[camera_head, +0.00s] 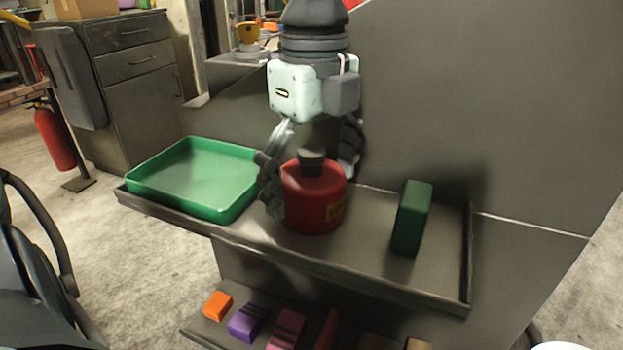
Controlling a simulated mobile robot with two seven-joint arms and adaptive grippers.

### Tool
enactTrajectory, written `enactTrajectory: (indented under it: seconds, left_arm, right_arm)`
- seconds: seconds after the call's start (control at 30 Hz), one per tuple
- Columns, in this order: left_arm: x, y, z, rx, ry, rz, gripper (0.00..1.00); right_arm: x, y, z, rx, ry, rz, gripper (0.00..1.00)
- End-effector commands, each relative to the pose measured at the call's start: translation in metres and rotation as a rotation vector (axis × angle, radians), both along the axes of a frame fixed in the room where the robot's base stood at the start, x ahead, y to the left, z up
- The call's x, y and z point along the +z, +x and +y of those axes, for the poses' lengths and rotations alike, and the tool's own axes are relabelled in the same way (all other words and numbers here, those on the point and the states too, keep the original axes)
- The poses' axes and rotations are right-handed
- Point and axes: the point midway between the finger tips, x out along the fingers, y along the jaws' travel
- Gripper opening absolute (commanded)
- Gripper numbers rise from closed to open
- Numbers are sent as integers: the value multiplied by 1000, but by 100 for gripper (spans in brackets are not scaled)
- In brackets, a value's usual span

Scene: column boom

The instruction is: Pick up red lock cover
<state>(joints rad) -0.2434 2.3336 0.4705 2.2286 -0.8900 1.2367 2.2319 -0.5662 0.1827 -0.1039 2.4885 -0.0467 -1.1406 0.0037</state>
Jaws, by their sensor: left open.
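The red lock cover (313,200) is a squat red cylinder with a dark knob on top and a yellow label on its side. It stands upright on the grey shelf (385,278), near the middle of the head view. My left gripper (308,178) reaches down over it from above and behind. Its fingers are open, one at the left side of the cover and one behind its right side. I cannot tell whether they touch it. The right fingertip is partly hidden behind the cover. My right gripper is not in view.
A green tray (193,206) sits left of the cover, close to the left finger. A green block (411,217) stands to the right, with free shelf between. A raised rim edges the shelf. Several coloured blocks (245,322) lie on a lower shelf. A grey panel rises behind.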

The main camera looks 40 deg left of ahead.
Motion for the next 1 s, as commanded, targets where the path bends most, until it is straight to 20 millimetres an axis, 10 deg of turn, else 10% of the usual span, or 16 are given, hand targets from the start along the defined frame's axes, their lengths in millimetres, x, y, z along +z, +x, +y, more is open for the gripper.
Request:
enactTrajectory:
  seconds: [0.27, 0.7, 1.0]
  left_arm:
    - [-3, 0, 0, 1, 0, -2, 93]
    - [-3, 0, 0, 0, 0, -1, 38]
    - [-1, 1, 0, 1, 1, -2, 38]
  right_arm:
    - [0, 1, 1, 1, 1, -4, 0]
    - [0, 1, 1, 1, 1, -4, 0]
    - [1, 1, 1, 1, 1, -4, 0]
